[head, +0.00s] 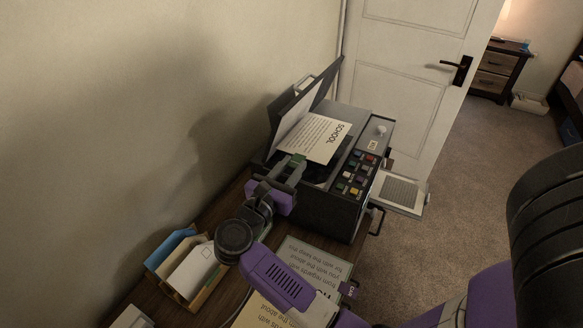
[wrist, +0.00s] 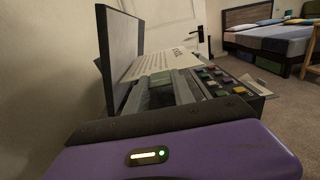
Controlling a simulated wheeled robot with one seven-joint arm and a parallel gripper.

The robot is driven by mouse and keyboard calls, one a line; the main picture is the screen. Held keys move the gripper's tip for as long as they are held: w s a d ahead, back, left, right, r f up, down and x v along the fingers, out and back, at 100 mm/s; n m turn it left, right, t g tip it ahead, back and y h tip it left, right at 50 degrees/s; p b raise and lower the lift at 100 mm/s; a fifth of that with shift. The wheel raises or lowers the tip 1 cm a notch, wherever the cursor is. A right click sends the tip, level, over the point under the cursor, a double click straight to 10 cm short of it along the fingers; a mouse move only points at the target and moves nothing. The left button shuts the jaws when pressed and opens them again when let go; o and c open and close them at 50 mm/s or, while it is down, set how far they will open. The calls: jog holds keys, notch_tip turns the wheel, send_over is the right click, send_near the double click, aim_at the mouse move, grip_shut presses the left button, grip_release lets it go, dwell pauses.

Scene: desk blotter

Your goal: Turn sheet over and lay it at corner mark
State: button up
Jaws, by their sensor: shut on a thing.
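A white printed sheet (head: 318,137) with the heading "SCHOOL" is over the bed of a dark copier (head: 335,213), print side showing. My gripper (head: 296,163) is shut on its near edge. In the wrist view the sheet (wrist: 168,62) extends away from the fingers (wrist: 160,86), between the raised lid and the button panel. The copier lid (head: 306,98) stands open, leaning toward the wall. The corner mark cannot be made out; the sheet and gripper cover much of the bed. I cannot tell whether the sheet touches the glass.
Colored buttons (head: 355,172) line the copier's right side. An output tray with a printed page (head: 400,192) sticks out at the right. Printed papers (head: 312,262) lie on the desk in front. A paper holder (head: 190,272) stands at the left, near the wall.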

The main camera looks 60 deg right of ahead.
notch_tip(320, 180, down, 7)
jog(key=b, duration=0.6)
jog(key=o, duration=1.7)
jog(key=shift+a, duration=0.15)
jog(key=shift+w+a+b, duration=0.2)
jog(key=shift+a+b, duration=0.55)
jog(key=shift+a, duration=1.85)
